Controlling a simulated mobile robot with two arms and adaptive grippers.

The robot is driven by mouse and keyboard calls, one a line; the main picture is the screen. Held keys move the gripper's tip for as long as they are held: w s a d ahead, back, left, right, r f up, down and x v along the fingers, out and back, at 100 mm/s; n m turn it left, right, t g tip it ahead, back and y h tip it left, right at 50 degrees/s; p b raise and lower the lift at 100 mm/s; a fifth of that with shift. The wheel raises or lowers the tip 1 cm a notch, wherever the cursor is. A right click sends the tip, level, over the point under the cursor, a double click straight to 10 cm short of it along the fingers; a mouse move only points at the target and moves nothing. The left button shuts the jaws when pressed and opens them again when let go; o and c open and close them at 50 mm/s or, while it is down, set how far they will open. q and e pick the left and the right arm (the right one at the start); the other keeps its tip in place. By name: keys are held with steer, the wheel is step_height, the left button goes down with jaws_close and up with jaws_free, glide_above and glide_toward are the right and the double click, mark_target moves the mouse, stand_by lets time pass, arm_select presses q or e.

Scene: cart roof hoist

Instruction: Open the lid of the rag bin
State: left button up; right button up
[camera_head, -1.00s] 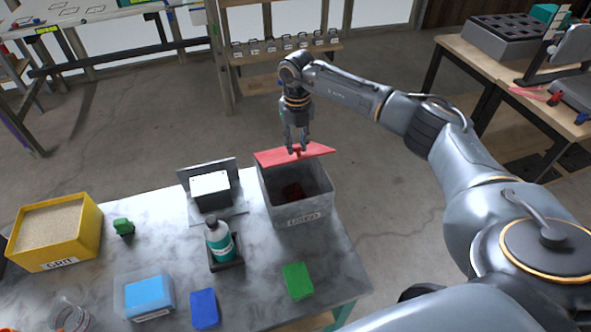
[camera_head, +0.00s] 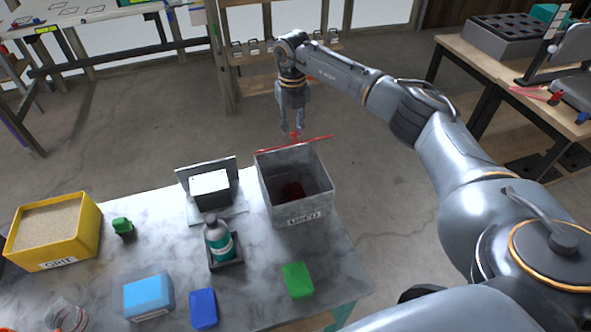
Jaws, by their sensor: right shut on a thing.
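The rag bin (camera_head: 297,203) is a grey open-topped box with a "USED" label on its front, standing at the back right of the table. Its red lid (camera_head: 315,139) stands up edge-on along the bin's back rim, so the mouth is uncovered. Something dark red (camera_head: 291,190) lies inside the bin. My right gripper (camera_head: 293,135) points down behind the rim, its fingers shut on the small red knob of the lid. My left gripper is not in view.
On the table (camera_head: 265,290) are a yellow grit box (camera_head: 55,232), a bottle (camera_head: 219,240) in a dark tray, a blue-and-white tub (camera_head: 148,297), and blue (camera_head: 204,308) and green (camera_head: 298,281) blocks. A white block on a grey stand (camera_head: 210,188) is left of the bin.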

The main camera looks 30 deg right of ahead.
steer(key=shift+w+d+r+b, duration=0.15)
steer(key=shift+w+r+b, duration=0.2)
steer(key=shift+w, duration=0.4)
steer(key=shift+w+d+r+b, duration=0.15)
steer(key=shift+w+r, duration=0.3)
steer(key=shift+w, duration=0.25)
steer(key=o, duration=0.6)
step_height(320, 180, up, 8)
steer(key=p, duration=0.5)
steer(key=shift+p, duration=0.3)
